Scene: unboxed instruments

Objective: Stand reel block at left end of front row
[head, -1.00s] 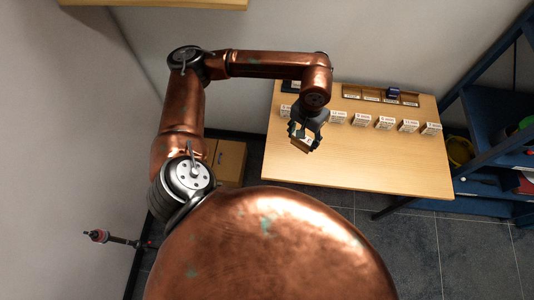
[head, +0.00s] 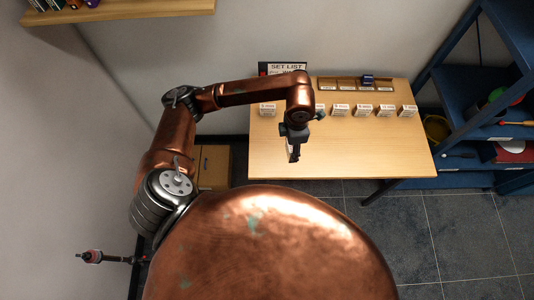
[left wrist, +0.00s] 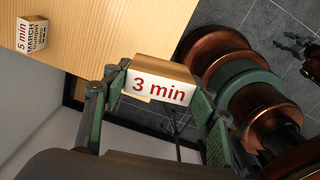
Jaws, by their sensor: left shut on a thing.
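My left gripper (head: 293,153) hangs over the left part of the table (head: 340,155), in front of the row of blocks. It is shut on a small block, which shows in the left wrist view as a wood-and-white block (left wrist: 160,84) with "3 min" in red. The title on the held block is not readable, so I cannot confirm it is the reel. The front row runs along the table from a left block (head: 267,109) to a right block (head: 408,110). My arm covers part of the row. A dark claw-like part, perhaps my right gripper (left wrist: 293,43), shows small.
A block reading "5 min MARCH trumpet" (left wrist: 31,35) stands on the table in the left wrist view. Behind the row are a SET LIST sign (head: 284,68) and a wooden tray (head: 327,84) with a blue object (head: 368,79). The table's front half is clear. A blue shelf (head: 470,100) stands right.

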